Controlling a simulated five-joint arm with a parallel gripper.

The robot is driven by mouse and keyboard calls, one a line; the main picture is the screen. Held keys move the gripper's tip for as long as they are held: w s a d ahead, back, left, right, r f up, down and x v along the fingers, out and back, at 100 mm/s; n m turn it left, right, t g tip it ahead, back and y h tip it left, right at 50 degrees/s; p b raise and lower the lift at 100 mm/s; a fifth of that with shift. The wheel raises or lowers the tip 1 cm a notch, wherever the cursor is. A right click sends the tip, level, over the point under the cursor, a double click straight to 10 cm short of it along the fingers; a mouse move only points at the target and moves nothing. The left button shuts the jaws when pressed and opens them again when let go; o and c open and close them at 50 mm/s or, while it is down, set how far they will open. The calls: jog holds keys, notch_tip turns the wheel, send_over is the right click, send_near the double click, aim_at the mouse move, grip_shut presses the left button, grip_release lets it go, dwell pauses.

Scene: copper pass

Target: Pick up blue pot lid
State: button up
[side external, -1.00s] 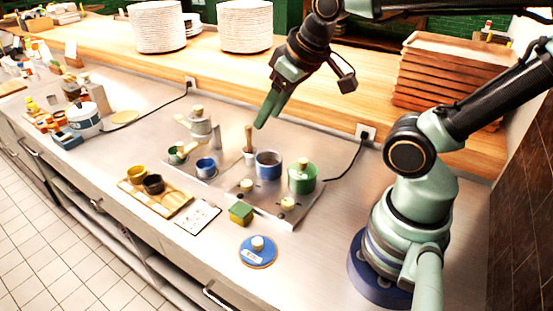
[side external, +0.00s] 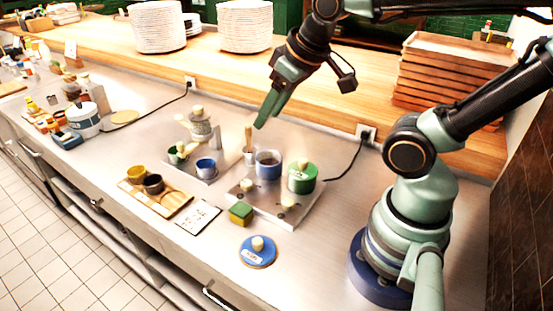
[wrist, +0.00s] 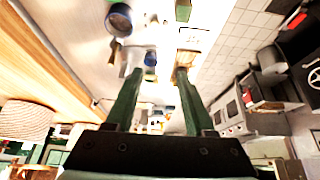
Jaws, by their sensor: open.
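The blue pot lid (side external: 265,257) lies flat on the steel counter near its front edge, knob up, with a pale round knob and a white label. I cannot make it out in the wrist view. My gripper (side external: 266,112) is high above the counter, behind the lid and well apart from it, pointing down and slightly left. Its two green fingers (wrist: 160,74) are apart in the wrist view, with nothing held between them.
A blue pot (side external: 268,168) and a green pot (side external: 302,182) stand on a steel plate behind the lid.

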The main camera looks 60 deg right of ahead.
jog(key=shift+o, duration=0.7)
jog(key=n+g, duration=0.6)
jog(key=n, duration=1)
send_over(257, 241)
notch_tip(257, 241, down, 11)
jog(key=shift+f, duration=6.05)
jog(key=shift+c, duration=0.2)
grip_shut()
